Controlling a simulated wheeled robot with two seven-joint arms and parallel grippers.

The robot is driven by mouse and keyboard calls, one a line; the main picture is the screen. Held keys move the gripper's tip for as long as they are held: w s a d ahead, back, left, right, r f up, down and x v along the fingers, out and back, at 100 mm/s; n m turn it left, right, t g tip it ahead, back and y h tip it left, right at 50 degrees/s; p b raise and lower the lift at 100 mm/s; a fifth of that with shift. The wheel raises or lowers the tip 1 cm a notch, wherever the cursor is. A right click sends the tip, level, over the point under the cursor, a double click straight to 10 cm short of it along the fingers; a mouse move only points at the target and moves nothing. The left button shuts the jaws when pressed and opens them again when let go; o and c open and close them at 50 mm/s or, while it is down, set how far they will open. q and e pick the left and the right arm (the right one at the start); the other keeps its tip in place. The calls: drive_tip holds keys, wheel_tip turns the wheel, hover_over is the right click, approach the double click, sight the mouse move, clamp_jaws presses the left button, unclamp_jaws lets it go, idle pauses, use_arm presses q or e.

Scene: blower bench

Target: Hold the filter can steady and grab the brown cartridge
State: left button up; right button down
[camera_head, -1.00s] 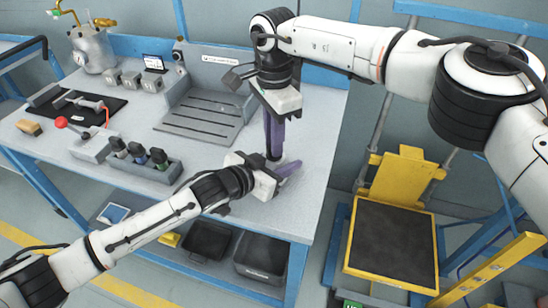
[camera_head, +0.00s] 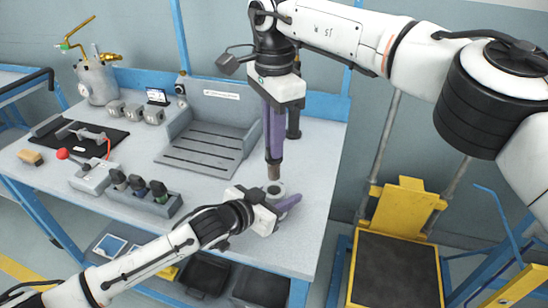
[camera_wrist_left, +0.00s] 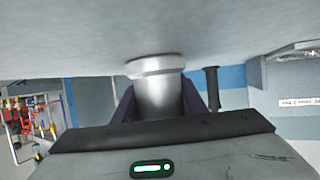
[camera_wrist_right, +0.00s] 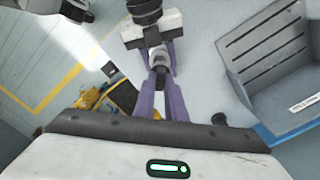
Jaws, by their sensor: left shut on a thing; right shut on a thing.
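The filter can (camera_head: 277,188) is a silver-grey cylinder standing upright near the table's front right corner. It also shows in the left wrist view (camera_wrist_left: 158,95), between dark fingers. My left gripper (camera_head: 284,203) is shut around its side, low at the table. My right gripper (camera_head: 274,155) points down directly above the can, its purple fingers shut on the brown cartridge (camera_head: 274,172). The cartridge is upright, its lower end at or just above the can's open top; I cannot tell whether its tip is inside. The fingers hide its upper part.
A black post (camera_head: 293,122) stands close behind my right gripper. A grey slotted tray (camera_head: 205,150) and a block with several bottles (camera_head: 140,192) are to the left. A yellow-framed lift (camera_head: 396,262) stands right of the table.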

drive_tip(key=shift+r, duration=0.5)
use_arm(q)
drive_tip(key=o, duration=1.3)
drive_tip(key=shift+c, duration=0.2)
drive_tip(key=shift+s+a, duration=0.1)
